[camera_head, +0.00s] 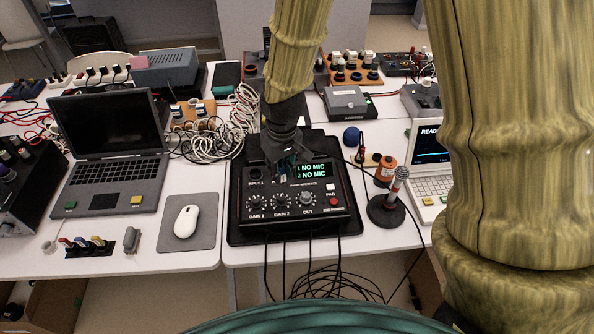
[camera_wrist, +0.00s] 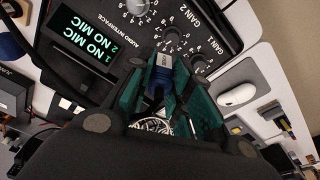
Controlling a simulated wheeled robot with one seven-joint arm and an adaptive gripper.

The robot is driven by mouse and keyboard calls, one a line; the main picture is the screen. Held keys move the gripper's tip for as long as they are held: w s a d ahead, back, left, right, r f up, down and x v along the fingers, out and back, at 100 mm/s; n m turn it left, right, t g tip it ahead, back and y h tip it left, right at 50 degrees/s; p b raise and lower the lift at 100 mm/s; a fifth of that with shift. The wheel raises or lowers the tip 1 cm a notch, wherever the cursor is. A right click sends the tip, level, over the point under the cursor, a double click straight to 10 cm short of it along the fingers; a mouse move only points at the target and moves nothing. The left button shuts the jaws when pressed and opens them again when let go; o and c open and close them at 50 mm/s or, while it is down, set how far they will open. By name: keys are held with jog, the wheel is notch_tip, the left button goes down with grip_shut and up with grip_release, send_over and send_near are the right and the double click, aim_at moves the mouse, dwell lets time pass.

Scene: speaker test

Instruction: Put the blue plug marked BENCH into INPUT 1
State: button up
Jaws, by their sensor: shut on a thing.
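The black audio interface (camera_head: 325,214) lies on a dark mat in the middle of the table. Its screen (camera_head: 313,171) reads 1 NO MIC and 2 NO MIC. The INPUT 1 socket (camera_head: 255,173) shows empty at its upper left. My gripper (camera_head: 284,168) is over the panel, right of INPUT 1 and left of the screen. In the wrist view its teal fingers are shut on the blue plug (camera_wrist: 159,84), which has a pale label too small to read surely. The plug's tip is hidden, and I cannot tell its height above the panel.
A white mouse (camera_head: 186,221) on a grey pad and a laptop (camera_head: 110,187) are on the left. Coiled cables (camera_head: 222,138) lie behind. Black cables hang over the front edge.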

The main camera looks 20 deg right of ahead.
jog(key=w+a+r+n+p, duration=0.1)
jog(key=w+a+n+p, duration=0.3)
jog(key=w+n+p, duration=0.4)
jog(key=shift+m+y, duration=0.5)
jog(key=shift+w+a+f+b, duration=0.1)
jog(key=shift+w+f+b, duration=0.25)
jog(key=shift+f+b, duration=0.5)
jog(key=shift+w+a+f+b, duration=0.1)
jog(key=shift+w+f+b, duration=0.3)
jog(key=shift+f+b, duration=0.5)
jog(key=shift+w+a+f+b, duration=0.1)
jog(key=shift+w+f+b, duration=0.25)
jog(key=shift+f+b, duration=0.5)
jog(key=shift+f, duration=0.75)
jog(key=shift+f, duration=0.25)
jog(key=o, duration=1)
jog(key=shift+c, duration=0.2)
notch_tip(320, 180, up, 12)
jog(key=s+d, duration=0.1)
jog(key=shift+s, duration=0.15)
